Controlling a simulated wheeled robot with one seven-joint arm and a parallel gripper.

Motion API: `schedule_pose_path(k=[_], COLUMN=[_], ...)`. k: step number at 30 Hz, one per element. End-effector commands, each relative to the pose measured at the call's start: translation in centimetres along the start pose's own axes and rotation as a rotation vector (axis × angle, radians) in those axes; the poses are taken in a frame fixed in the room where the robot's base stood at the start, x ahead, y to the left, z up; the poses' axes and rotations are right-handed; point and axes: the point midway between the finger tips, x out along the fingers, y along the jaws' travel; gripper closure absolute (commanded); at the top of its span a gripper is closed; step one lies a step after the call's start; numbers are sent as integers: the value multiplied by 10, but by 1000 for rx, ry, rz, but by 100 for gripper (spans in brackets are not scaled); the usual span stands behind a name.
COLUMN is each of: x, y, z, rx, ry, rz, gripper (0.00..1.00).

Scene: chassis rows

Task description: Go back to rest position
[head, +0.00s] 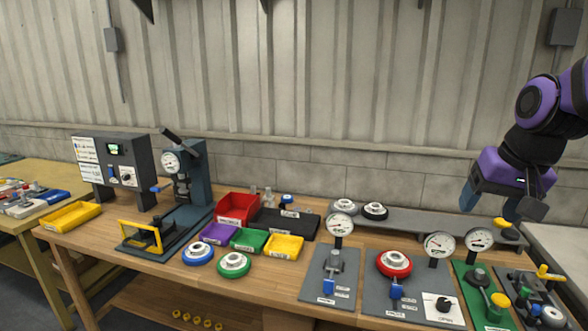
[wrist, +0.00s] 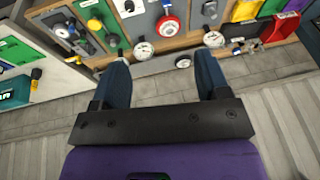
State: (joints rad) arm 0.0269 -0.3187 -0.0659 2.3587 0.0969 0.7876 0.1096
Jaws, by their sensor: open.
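My gripper (head: 492,203) hangs at the right in the head view, above the back right part of the wooden workbench (head: 150,275). In the wrist view, my gripper (wrist: 162,75) has its two blue fingers spread wide apart with nothing between them. The bench's back edge and the wall lie beneath it there. My purple and black arm reaches in from the right edge of the head view.
Gauge panels stand along the bench's right half, including one with a red ring (head: 394,264). A grey shelf (head: 425,225) is behind them. Red (head: 237,208), purple and yellow bins, a blue press (head: 190,180) and a control box (head: 112,165) stand further left.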

Motion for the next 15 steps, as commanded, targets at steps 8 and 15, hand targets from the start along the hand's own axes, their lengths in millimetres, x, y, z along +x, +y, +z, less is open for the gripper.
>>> schedule_pose_path(k=[8,15], x=[-46,-64], y=[-1,4], z=[65,109], rx=[-146,-241], ry=[79,131], rz=[8,29], gripper=[31,31])
